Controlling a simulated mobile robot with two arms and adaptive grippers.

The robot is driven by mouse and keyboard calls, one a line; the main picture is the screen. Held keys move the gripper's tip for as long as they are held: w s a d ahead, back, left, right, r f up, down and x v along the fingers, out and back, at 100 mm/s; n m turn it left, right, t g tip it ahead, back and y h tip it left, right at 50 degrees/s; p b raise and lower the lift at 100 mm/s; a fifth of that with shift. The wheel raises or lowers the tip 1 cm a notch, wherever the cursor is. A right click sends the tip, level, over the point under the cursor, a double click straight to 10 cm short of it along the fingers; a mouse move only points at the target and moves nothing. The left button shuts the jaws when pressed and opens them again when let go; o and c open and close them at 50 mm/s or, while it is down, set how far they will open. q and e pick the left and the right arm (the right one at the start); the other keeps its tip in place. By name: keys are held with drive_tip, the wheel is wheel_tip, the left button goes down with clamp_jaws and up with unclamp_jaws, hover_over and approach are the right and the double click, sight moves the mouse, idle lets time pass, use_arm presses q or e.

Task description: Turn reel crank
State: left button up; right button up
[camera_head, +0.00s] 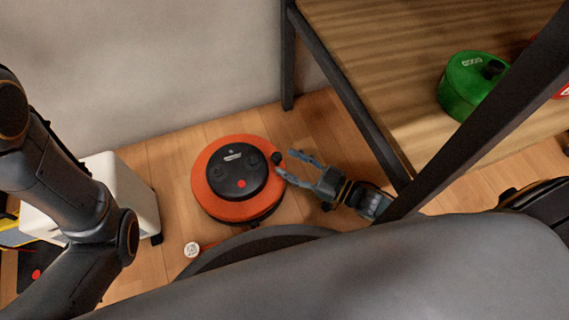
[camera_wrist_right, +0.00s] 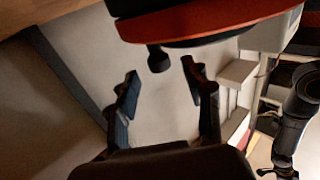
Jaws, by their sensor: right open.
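The reel (camera_head: 215,199) is an orange disc with a black hub (camera_head: 236,174) on the wooden floor. Its crank knob (camera_head: 277,157), small and dark, stands at the reel's right rim. My right gripper (camera_head: 284,163) is open, its fingers reaching left toward the knob. In the right wrist view the reel's orange edge (camera_wrist_right: 215,22) is at the top. The knob (camera_wrist_right: 158,62) shows beyond and between the open fingertips (camera_wrist_right: 161,75), with nothing gripped. My left arm comes in from the left in the head view, its gripper out of frame; a possible small part of it shows at the wrist view's lower right.
A wooden shelf (camera_head: 345,50) with dark metal posts stands close to my right arm. A green canister (camera_head: 466,88) sits on it. A white box (camera_head: 137,196) stands left of the reel, beside my left arm. A pale wall (camera_head: 150,70) is behind the reel.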

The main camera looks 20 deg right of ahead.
drive_tip(key=shift+b+x, duration=0.3)
drive_tip(key=shift+x, duration=0.85)
clamp_jaws()
